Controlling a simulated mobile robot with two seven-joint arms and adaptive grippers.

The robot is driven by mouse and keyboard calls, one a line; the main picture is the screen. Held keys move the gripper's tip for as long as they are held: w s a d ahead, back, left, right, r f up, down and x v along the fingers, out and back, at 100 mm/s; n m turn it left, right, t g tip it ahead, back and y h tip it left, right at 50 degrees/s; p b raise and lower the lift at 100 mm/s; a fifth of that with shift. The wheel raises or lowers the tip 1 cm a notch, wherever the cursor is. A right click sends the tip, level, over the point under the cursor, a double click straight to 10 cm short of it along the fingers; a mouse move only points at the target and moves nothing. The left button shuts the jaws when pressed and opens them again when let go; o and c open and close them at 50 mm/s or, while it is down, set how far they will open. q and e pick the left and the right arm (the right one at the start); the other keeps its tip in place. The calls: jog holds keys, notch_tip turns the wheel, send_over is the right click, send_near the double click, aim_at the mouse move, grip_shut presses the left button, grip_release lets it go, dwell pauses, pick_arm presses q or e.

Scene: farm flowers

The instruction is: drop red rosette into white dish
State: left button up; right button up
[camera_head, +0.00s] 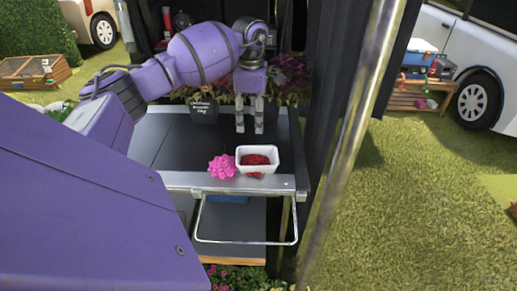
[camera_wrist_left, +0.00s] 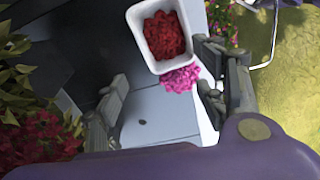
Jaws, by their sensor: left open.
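The white dish (camera_head: 271,151) stands near the front edge of the dark-topped cart. The red rosette (camera_head: 255,160) lies inside it, and a bit of red also shows low at the dish's front. In the left wrist view the red rosette (camera_wrist_left: 165,35) sits within the rim of the white dish (camera_wrist_left: 139,17). My left gripper (camera_head: 249,118) points down behind the dish, open and empty. Its spread fingers also show in the left wrist view (camera_wrist_left: 160,97), with nothing between them. My right gripper is not in view.
A pink rosette (camera_head: 222,167) lies just left of the dish. Potted flowers and a dark sign (camera_head: 203,109) line the cart's back. The black cart top (camera_head: 185,140) is clear at left. A metal pole (camera_head: 350,130) rises right of the cart.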

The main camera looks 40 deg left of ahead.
pick_arm(q)
notch_tip(320, 180, up, 5)
jog(key=shift+r, duration=0.2)
jog(key=shift+f, duration=0.1)
dwell(0.4)
